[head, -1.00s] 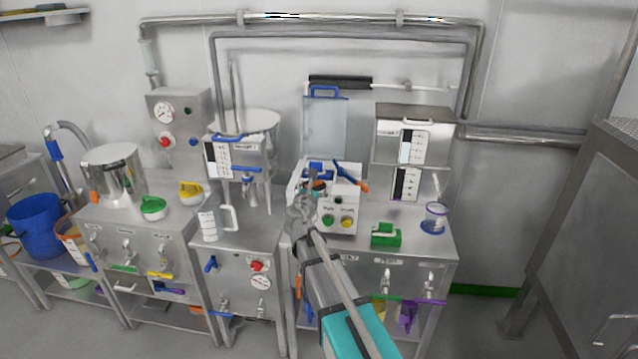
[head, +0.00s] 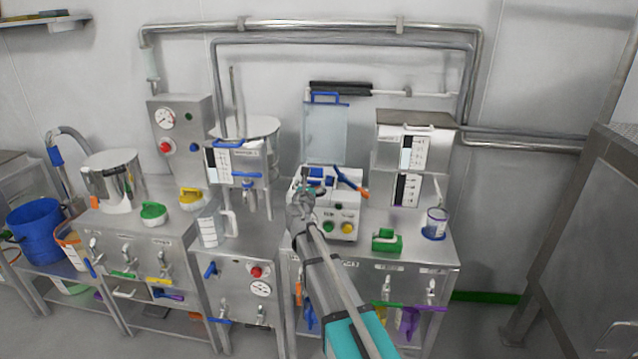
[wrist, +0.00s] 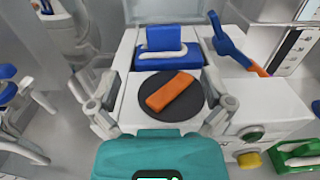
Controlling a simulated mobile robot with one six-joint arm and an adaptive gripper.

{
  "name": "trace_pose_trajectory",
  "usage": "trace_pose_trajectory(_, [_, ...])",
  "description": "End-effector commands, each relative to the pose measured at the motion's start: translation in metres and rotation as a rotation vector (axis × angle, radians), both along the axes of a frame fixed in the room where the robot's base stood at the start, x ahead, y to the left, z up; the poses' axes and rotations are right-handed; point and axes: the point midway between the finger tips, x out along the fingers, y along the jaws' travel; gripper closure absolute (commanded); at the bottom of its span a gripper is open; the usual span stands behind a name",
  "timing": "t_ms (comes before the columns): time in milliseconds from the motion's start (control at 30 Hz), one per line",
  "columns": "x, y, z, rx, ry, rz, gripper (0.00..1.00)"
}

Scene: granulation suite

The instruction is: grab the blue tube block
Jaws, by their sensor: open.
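The blue tube block (wrist: 165,52) is a blue piece with a raised blue upright and a white tube across its front. It sits at the back of a white machine, behind a round black disc (wrist: 190,105) that carries an orange bar (wrist: 171,92). In the head view the blue tube block (head: 320,175) shows just beyond my gripper (head: 307,194). In the wrist view my gripper (wrist: 163,101) is open, its fingers apart on either side of the disc. The blue block lies farther ahead, beyond the fingertips. Nothing is held.
A blue and orange handle (wrist: 238,48) stands at the block's right. A green block with a white tube (head: 387,240) and a beaker (head: 435,223) are on the bench to the right. A clear panel (head: 326,132) stands behind the machine. A white jug (head: 210,231) is left.

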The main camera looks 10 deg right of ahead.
Motion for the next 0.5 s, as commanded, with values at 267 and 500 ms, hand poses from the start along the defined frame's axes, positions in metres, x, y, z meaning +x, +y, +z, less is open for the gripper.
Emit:
trace_pose_trajectory(267, [0.039, -0.013, 0.000, 0.000, 0.000, -0.001, 0.00])
trace_pose_trajectory(500, [0.046, -0.016, 0.000, 0.000, 0.000, -0.001, 0.00])
